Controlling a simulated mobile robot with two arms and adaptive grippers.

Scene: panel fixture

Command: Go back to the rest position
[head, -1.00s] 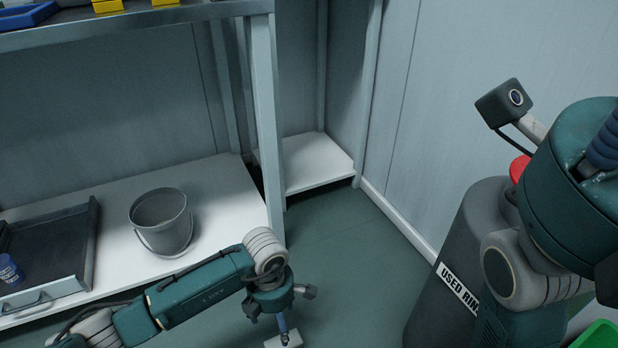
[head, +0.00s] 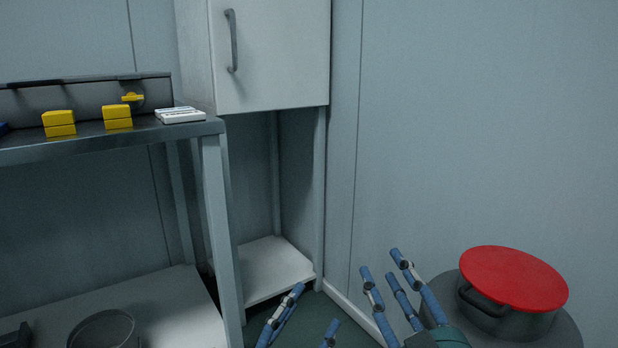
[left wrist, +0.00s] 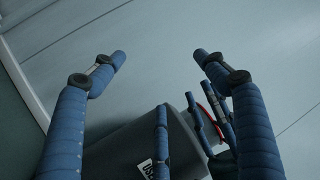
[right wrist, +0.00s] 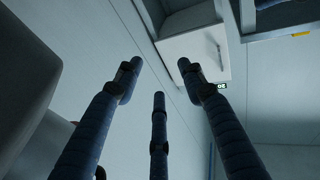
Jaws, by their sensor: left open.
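My left gripper (head: 315,308) is low in the middle of the head view, its blue fingers pointing up. In the left wrist view its fingers (left wrist: 160,57) are spread apart with nothing between them. My right gripper (head: 380,264) is just to the right of it, fingers also pointing up. In the right wrist view its fingertips (right wrist: 160,63) are apart and hold nothing. The two grippers are close together in the head view; I cannot tell the gap in depth. The palms are mostly hidden.
A drum with a red-lidded pot (head: 515,280) on top stands at the right. A metal shelf (head: 110,140) with yellow blocks (head: 117,117) is at the left, above a white lower shelf holding a bucket (head: 102,328). A white cabinet (head: 270,55) hangs at the back.

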